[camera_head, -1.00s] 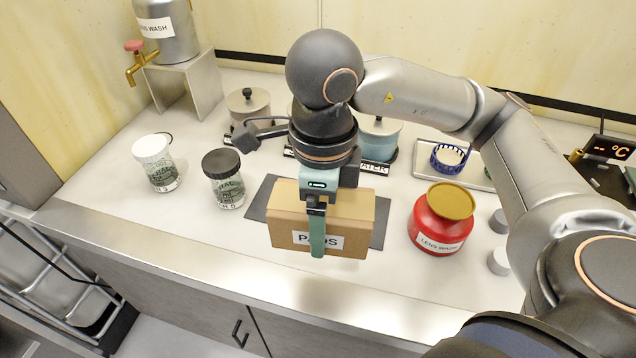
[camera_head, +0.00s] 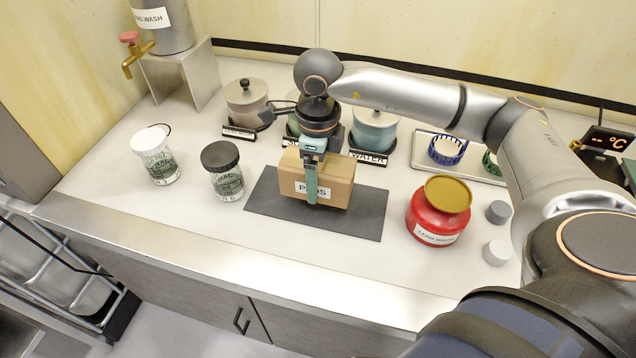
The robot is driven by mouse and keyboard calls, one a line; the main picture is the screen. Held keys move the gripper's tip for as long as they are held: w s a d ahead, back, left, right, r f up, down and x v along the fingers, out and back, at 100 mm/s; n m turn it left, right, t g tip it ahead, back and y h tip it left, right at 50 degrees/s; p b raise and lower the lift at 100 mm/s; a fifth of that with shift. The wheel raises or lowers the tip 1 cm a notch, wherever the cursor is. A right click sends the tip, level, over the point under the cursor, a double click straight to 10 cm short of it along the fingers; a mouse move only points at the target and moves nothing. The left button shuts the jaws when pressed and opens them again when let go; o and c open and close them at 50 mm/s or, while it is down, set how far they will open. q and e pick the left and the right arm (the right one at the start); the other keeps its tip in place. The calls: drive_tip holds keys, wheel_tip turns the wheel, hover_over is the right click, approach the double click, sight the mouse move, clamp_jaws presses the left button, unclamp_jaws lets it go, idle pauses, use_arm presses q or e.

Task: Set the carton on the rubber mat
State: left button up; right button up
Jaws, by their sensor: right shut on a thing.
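The brown carton (camera_head: 336,190) with a white label is over the dark rubber mat (camera_head: 350,224) in the middle of the counter. It looks upright and sits within the mat's outline, towards its back edge. I cannot tell whether its base touches the mat. My right gripper (camera_head: 312,185) comes down from above and is shut on the carton, with one finger across the front face by the label. The other finger is hidden behind the carton. My left gripper is not in view.
A red jar (camera_head: 437,215) with a gold lid stands right of the mat. A black-lidded jar (camera_head: 223,172) and a white-lidded jar (camera_head: 156,157) stand left. Lidded pots, including a teal one (camera_head: 374,131), stand behind. The counter's front strip is clear.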

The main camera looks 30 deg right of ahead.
drive_tip(key=f, duration=0.2)
drive_tip(key=f+p, duration=0.1)
drive_tip(key=shift+w+d, duration=0.25)
drive_tip(key=shift+w, duration=0.1)
drive_tip(key=shift+f, duration=0.5)
drive_tip(key=shift+f, duration=0.1)
drive_tip(key=o, duration=1.5)
drive_tip(key=shift+c, duration=0.2)
wheel_tip(320, 180, up, 12)
drive_tip(key=shift+r+b, duration=0.15)
drive_tip(key=shift+b, duration=0.5)
